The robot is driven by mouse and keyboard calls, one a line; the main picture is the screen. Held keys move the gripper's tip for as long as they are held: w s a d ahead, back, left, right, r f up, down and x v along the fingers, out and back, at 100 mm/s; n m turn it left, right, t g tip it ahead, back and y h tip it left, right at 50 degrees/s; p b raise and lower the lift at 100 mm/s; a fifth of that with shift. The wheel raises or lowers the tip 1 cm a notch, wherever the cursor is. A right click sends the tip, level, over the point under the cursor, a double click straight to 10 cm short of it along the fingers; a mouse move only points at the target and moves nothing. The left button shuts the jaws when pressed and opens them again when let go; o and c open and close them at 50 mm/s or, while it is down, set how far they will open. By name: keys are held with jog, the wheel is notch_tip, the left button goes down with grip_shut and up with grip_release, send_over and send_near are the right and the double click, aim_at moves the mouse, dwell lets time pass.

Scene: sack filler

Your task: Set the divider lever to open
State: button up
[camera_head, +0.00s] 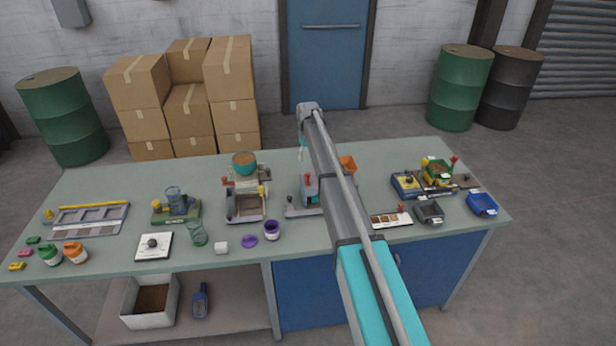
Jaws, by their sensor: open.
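My gripper (303,152) hangs from the arm's far end above the back of the bench, small and partly hidden by the arm. It is open and appears empty. I cannot tell for sure which part is the divider lever. A grey device with a red knob (308,178) stands mid-bench, partly covered by my arm. A white board with a red knob (401,209) lies to its right. A green-and-yellow device (437,172) with a red-tipped part (454,161) stands at the right. The lever positions are too small to read.
The bench (350,232) also holds a teal-bowled filler (245,165), a green-based device (177,208), a purple cup (272,230), a blue tray (482,204) and a grey slotted tray (90,219). Cartons (190,95) stand behind. The bench's back left is clear.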

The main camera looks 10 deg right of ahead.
aim_at(308, 173)
jog(key=shift+f+b, duration=3.55)
jog(key=shift+f, duration=0.3)
jog(key=shift+c, duration=0.3)
grip_shut()
